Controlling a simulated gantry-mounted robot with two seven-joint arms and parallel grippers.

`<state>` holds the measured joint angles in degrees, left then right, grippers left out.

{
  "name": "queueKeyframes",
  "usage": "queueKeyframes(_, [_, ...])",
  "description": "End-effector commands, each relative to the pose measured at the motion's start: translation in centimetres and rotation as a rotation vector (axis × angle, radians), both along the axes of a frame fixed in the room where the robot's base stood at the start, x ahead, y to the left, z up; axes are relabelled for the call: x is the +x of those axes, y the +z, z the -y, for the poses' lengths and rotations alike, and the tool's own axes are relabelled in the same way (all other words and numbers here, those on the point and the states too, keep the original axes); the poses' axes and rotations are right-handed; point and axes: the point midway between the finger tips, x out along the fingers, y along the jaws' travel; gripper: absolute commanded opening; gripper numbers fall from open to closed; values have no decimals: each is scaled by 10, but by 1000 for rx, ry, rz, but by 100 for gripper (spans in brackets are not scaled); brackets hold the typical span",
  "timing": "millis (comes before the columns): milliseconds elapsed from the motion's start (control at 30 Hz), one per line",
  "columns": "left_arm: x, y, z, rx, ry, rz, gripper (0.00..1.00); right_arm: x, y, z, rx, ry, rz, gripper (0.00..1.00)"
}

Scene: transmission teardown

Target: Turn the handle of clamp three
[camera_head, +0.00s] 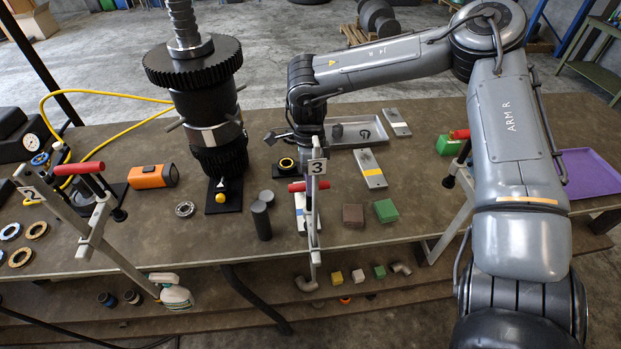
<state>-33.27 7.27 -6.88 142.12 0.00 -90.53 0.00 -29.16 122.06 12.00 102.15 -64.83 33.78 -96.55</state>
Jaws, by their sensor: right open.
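Clamp three (315,220) stands at the front edge of the table, a grey upright bar with a white tag (317,167) marked 3. Its red handle (308,185) lies roughly level, just below the tag. My right gripper (277,138) is above and behind the handle, slightly to its left. It is open, and its fingers point left, apart from the handle. The right wrist partly hides the table behind the clamp. My left gripper is not in view.
A large black gear assembly (205,100) stands left of the gripper. A dark cylinder (261,220), a brown block (352,215) and a green block (385,211) lie near the clamp. Another red-handled clamp (97,225) is at left. A grey tray (378,127) lies behind.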

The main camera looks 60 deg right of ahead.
Motion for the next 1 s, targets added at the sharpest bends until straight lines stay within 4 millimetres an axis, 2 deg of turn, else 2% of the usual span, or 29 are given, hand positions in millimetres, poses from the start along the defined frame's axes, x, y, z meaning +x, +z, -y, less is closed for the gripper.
queueKeyframes(267, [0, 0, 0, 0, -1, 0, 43, 0, -1, 0, 1, 0, 1, 49])
queueKeyframes(367, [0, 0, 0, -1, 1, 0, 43, 0, -1, 0, 1, 0, 1, 37])
queueKeyframes(600, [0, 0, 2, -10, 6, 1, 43, 0, -1, 0, 1, 0, 1, 0])
queueKeyframes(1000, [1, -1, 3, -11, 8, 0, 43, 0, -1, 0, 1, -55, 2, 0])
